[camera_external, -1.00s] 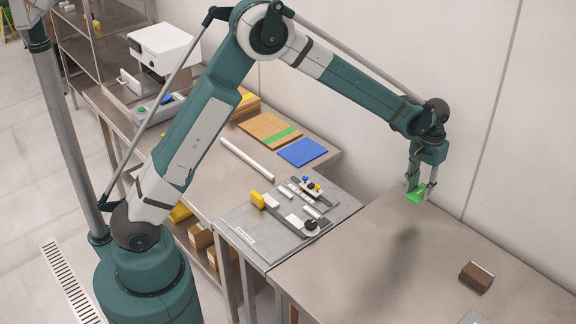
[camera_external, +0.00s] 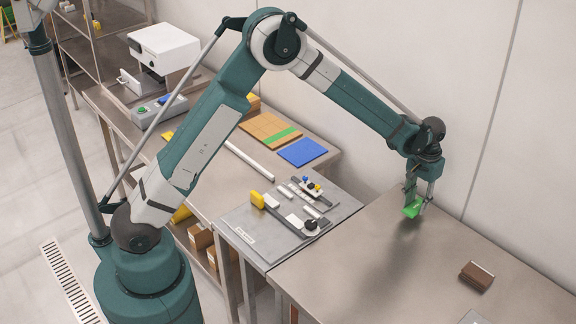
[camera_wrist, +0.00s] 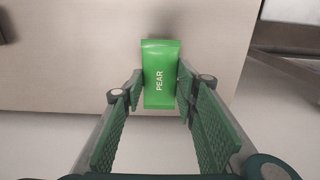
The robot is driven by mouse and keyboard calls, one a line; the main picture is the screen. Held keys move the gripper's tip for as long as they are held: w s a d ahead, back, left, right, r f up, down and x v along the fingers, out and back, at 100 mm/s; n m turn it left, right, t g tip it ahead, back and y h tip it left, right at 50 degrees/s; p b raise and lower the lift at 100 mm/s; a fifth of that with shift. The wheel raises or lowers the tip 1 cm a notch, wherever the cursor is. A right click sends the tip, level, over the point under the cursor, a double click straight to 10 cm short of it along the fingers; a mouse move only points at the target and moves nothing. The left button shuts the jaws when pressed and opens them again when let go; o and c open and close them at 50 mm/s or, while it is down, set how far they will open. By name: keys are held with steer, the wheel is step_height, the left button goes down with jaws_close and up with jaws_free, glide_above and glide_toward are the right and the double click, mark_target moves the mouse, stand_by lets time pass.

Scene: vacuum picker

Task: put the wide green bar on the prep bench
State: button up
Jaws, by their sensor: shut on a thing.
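The wide green bar (camera_external: 413,208) is held in my gripper (camera_external: 416,203) above the bare steel bench (camera_external: 360,258) at the right, toward its back edge. In the wrist view the green bar (camera_wrist: 160,74) reads "PEAR" and sits between the two finger pads of my gripper (camera_wrist: 160,90), with its far part sticking out past them. A soft shadow lies on the bench below and left of the bar. I cannot tell exactly how large the gap to the bench top is.
A brown block (camera_external: 477,275) lies on the bench at the right. The bench's middle is clear.

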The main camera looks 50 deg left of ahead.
mark_target(416, 206)
steer(key=shift+f, duration=1.5)
steer(key=shift+f, duration=0.2)
steer(key=o, duration=0.9)
steer(key=shift+r, duration=0.15)
step_height(416, 206, up, 12)
steer(key=shift+r+p, duration=0.1)
steer(key=shift+p, duration=0.35)
